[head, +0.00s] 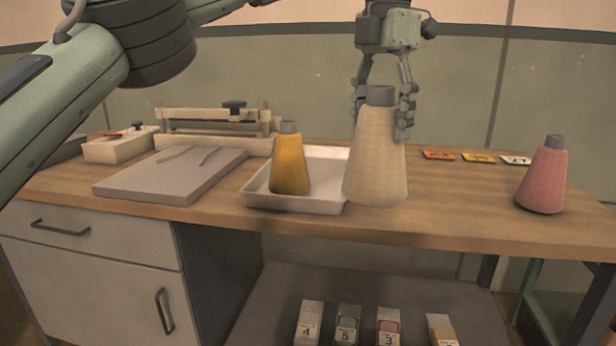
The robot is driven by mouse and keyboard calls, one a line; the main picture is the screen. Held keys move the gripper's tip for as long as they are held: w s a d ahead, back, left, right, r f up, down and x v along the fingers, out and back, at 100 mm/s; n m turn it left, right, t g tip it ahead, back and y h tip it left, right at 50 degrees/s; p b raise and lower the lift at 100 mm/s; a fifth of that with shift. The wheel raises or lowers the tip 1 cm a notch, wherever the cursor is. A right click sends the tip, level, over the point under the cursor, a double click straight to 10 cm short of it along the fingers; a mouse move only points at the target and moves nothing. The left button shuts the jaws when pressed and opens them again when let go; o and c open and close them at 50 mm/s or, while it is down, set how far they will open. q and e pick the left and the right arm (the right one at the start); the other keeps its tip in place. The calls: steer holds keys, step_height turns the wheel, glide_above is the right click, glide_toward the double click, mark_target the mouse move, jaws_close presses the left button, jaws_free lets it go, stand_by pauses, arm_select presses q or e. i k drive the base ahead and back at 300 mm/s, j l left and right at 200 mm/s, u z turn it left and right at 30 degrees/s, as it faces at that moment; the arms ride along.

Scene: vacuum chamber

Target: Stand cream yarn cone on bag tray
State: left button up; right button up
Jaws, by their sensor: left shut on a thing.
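The cream yarn cone (375,160) is upright, with a grey tip. My left gripper (382,108) comes down from above and is shut on the cone's upper part, one finger on each side. The white tray (262,203), which I take for the bag tray, lies on the table just left of the cone. The cone overlaps the tray's right end and hides it. I cannot tell if the cone's base touches anything. A yellow yarn cone (290,162) stands upright in the tray. My right gripper is not in view.
A pink cone (543,178) stands at the right. Several small cards (478,157) lie at the back right. A grey board (172,178), a sealer-like device (218,125) and a small box (115,149) are left. Numbered boxes (347,325) sit on the lower shelf. The table (450,205) between cream and pink cones is clear.

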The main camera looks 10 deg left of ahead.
mark_target(314, 167)
steer(key=i+j, duration=0.3)
steer(key=i, duration=0.15)
steer(key=i+j, duration=0.3)
steer(key=i, duration=0.15)
steer(key=i+j, duration=0.25)
steer(key=i, duration=0.2)
